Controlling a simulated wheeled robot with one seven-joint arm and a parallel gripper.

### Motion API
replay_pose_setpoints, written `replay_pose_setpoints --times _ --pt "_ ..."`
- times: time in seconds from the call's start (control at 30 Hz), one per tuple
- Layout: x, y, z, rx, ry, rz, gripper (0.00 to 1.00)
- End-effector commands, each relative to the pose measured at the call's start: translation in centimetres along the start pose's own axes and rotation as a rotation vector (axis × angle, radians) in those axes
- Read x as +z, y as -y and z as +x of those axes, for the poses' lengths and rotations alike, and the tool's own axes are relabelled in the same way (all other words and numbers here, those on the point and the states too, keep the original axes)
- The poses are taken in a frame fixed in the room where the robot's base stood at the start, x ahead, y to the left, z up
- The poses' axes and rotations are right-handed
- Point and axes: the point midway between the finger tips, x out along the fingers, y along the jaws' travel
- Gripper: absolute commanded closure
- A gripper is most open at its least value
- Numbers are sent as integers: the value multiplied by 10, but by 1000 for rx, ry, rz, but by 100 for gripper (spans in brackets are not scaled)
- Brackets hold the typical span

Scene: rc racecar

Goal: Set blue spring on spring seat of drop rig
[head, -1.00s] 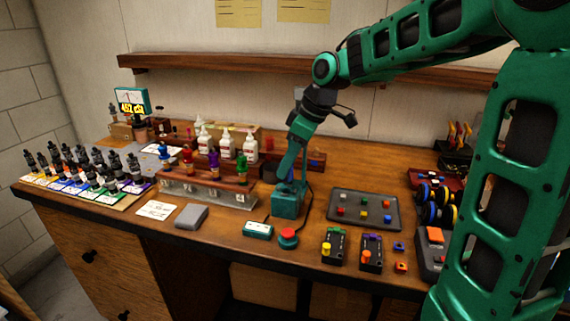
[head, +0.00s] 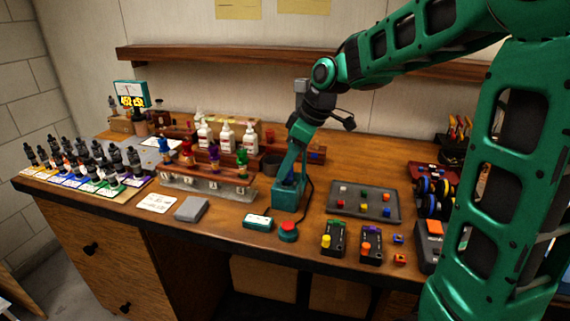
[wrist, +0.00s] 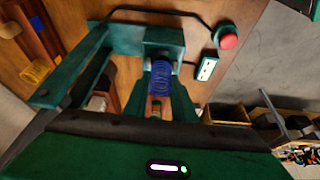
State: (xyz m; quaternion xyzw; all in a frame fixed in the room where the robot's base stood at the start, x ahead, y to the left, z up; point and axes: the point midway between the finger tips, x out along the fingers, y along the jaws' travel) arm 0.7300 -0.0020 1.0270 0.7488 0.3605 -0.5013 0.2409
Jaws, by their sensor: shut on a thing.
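The blue spring (wrist: 161,78) shows in the wrist view as a dark blue coil, against the teal drop rig (wrist: 130,37). My gripper (head: 291,168) is shut on the spring and points down over the rig, which stands near the bench front in the head view (head: 286,198). Only a small dark blue patch shows at the gripper tip in the head view. The spring seat is hidden, and I cannot tell whether the spring touches it.
A rack of coloured springs (head: 205,190) stands left of the rig. A red button (head: 288,228) and a small teal display box (head: 257,221) lie in front. A dark tray (head: 365,202) of small blocks lies right. A black cable curves beside the rig.

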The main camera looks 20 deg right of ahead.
Motion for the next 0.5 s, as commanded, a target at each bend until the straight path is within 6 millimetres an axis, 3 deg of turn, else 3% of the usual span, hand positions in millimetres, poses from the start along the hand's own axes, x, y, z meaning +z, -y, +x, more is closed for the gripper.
replay_pose_setpoints --times 0.5 --pt "4 0 10 0 0 -1 97"
